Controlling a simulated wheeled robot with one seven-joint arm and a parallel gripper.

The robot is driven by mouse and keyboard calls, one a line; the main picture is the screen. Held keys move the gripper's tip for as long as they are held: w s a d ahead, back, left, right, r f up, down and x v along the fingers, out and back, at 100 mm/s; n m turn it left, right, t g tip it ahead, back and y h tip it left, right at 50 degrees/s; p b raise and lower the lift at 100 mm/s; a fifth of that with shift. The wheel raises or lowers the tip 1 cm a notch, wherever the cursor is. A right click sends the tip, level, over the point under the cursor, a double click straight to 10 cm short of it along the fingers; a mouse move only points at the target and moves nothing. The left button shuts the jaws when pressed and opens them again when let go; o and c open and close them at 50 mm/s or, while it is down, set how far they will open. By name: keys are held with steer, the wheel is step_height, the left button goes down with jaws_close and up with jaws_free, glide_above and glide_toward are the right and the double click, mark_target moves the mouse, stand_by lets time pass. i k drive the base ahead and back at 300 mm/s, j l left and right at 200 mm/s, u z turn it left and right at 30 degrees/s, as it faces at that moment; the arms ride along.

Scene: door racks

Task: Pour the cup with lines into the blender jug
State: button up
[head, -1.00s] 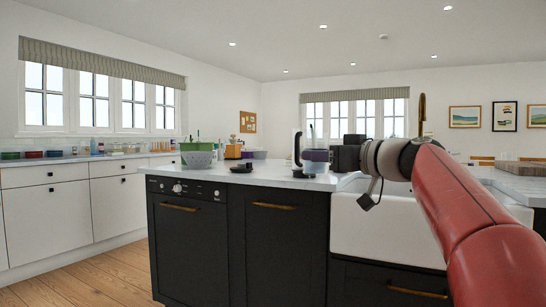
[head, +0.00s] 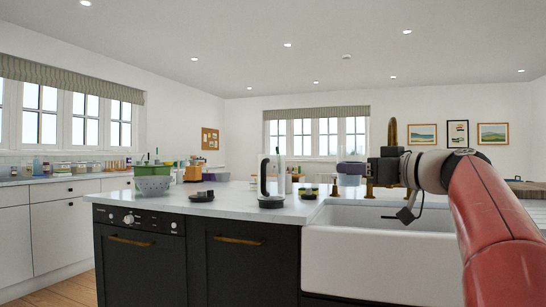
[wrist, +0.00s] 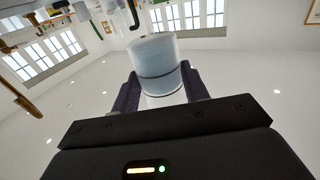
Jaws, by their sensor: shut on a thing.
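My gripper (head: 351,168) is shut on the cup with lines, above the counter near the sink's back left. In the wrist view the cup (wrist: 157,62) is pale and translucent, with dark bands around it, between my two purple fingers. In the head view my fingers hide most of it. The blender jug (head: 264,178), with a tall black handle and dark base, stands upright on the island counter, left of my gripper and apart from it. Its clear body is hard to make out, and its contents cannot be seen.
A white sink (head: 380,245) lies at the right, with brass taps (head: 369,188) behind it. Small jars (head: 308,191) stand just right of the jug.

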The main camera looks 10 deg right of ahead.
mark_target(271, 168)
steer(key=i+j+z, duration=0.1)
steer(key=i, duration=0.4)
steer(key=i+j, duration=0.2)
steer(key=i, duration=0.25)
steer(key=i+j+z, duration=0.15)
steer(key=i, duration=0.35)
steer(key=i+j, duration=0.25)
steer(key=i, duration=0.2)
steer(key=z, duration=0.05)
